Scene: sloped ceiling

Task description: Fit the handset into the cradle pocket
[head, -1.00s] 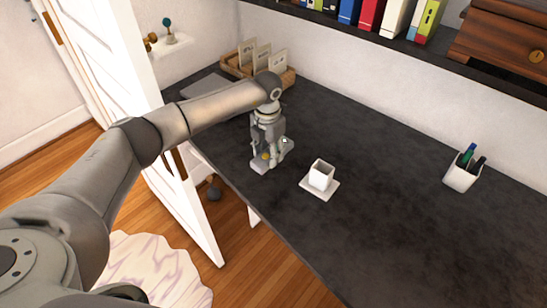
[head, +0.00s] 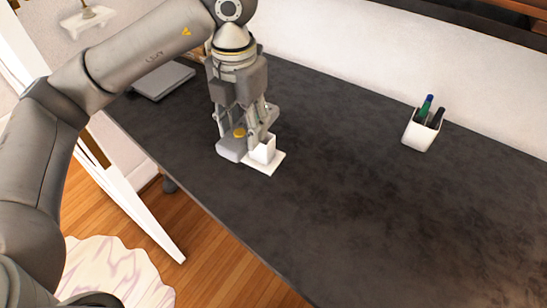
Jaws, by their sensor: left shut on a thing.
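The cradle is a white, open-topped square pocket (head: 263,149) on a thin white base plate (head: 267,167), upright on the dark desk. My left gripper (head: 243,133) points down just behind and to the left of the pocket. It is shut on the grey handset (head: 230,151), whose near rounded end shows at the lower left of the fingers. A yellow spot shows between the fingers. The pocket partly covers the view of the handset, and the fingers hide its middle. I cannot tell whether handset and cradle touch. My right gripper is out of view.
The dark desk (head: 350,200) is clear in the middle and to the right. A white cup with pens (head: 421,131) stands near the back wall. A flat grey closed item (head: 163,80) lies at the far left, and a white door edge (head: 140,205) is beyond the desk's left edge.

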